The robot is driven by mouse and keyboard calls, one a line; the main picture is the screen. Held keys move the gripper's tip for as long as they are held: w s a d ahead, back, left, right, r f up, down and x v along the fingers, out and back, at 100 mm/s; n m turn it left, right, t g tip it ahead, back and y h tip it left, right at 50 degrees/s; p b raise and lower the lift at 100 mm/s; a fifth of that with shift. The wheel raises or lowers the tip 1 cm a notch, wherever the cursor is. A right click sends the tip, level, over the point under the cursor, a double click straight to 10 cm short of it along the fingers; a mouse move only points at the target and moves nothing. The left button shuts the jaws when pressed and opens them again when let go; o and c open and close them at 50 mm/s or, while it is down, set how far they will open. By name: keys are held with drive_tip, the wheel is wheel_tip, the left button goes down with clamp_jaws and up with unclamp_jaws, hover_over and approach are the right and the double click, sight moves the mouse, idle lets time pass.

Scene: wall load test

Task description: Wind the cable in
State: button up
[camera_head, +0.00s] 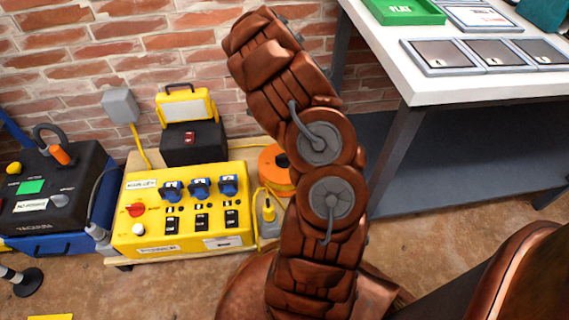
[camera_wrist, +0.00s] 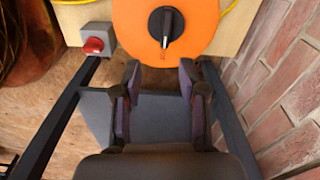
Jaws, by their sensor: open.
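The orange cable reel (camera_wrist: 195,35) shows at the top middle of the wrist view, with a black knob (camera_wrist: 166,25) on its face. In the head view the orange reel (camera_head: 274,172) is partly hidden behind my arm. Yellow cable (camera_wrist: 231,17) runs beside the reel's right edge in the wrist view. My gripper (camera_wrist: 160,82) is open and empty, its two fingers just below the reel in the picture and apart from the knob. In the head view my gripper is not visible.
A red button on a grey box (camera_wrist: 93,45) sits left of the reel. The yellow power panel (camera_head: 185,210) stands left of my arm, with a yellow work lamp (camera_head: 186,107) behind it. A brick wall (camera_wrist: 292,75) is close on the right. A white table (camera_head: 455,85) stands at right.

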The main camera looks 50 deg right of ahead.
drive_tip(key=shift+m, duration=0.7)
drive_tip(key=f+b, duration=0.1)
drive_tip(key=f, duration=0.2)
drive_tip(key=d+f, duration=0.1)
drive_tip(key=f, duration=0.2)
drive_tip(key=shift+w+d+f+b, duration=0.1)
drive_tip(key=shift+d+f+b, duration=0.1)
drive_tip(key=shift+f+b, duration=0.15)
wheel_tip(320, 180, down, 7)
drive_tip(key=b, duration=0.2)
drive_tip(key=shift+f+b, duration=0.15)
drive_tip(key=shift+b, duration=0.15)
drive_tip(key=shift+c, duration=0.2)
clamp_jaws()
